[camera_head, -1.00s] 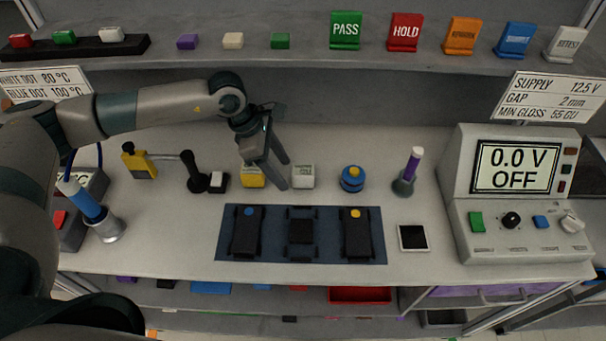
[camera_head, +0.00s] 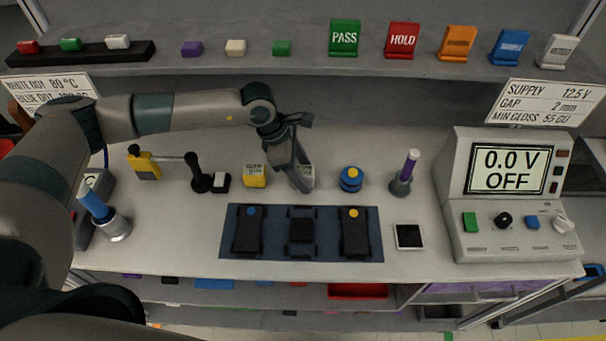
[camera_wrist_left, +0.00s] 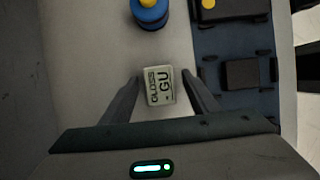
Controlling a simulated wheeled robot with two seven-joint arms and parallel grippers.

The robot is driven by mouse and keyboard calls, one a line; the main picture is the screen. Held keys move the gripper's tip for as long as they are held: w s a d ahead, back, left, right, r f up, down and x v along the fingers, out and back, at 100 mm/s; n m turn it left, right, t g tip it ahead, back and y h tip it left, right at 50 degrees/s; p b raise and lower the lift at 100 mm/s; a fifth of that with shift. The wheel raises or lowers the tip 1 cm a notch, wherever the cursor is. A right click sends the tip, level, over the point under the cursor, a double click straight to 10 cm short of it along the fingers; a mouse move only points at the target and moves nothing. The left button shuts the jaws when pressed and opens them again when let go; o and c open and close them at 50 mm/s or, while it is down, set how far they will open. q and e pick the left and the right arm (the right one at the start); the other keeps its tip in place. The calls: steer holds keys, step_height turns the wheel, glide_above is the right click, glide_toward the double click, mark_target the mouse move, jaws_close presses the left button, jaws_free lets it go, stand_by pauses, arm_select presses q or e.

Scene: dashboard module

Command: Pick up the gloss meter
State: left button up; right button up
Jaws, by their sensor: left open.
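The gloss meter (camera_wrist_left: 159,86) is a small pale block with "GLOSS GU" lettering on its top. In the left wrist view it lies between the two fingers of my open left gripper (camera_wrist_left: 160,84), with some space at its sides. In the head view the gloss meter (camera_head: 308,173) stands on the bench, partly hidden behind the fingers of my left gripper (camera_head: 303,186). I cannot tell exactly how high the fingertips are above the bench. My right gripper is not in view.
A yellow gauge block (camera_head: 254,177) stands left of the gloss meter. A blue knob-like object (camera_head: 351,178) stands to its right. A dark blue mat (camera_head: 278,240) with black parts lies in front. A supply unit (camera_head: 512,200) stands far right, reading 0.0 V OFF.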

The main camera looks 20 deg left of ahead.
arm_select(q)
steer(key=c, duration=1.2)
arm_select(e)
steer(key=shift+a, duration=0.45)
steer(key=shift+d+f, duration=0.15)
